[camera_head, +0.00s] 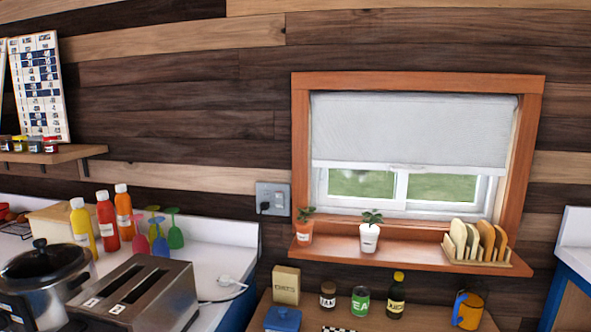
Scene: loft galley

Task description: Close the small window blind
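The small window blind (410,130) is a white roller shade inside an orange-brown wooden window frame (299,130) on the right half of the camera_head view. It covers roughly the upper half of the opening. Its bottom edge (400,169) hangs level, with a small light tab near its middle. Below it, the white window sash and glass (440,187) show, with green outside. My gripper is not in this view.
The sill (380,250) holds two potted plants (305,228) (369,235) and a rack of boards (478,243). A lower surface holds jars, a bottle (396,296) and a jug (468,308). A toaster (135,295) and pot (45,275) stand left.

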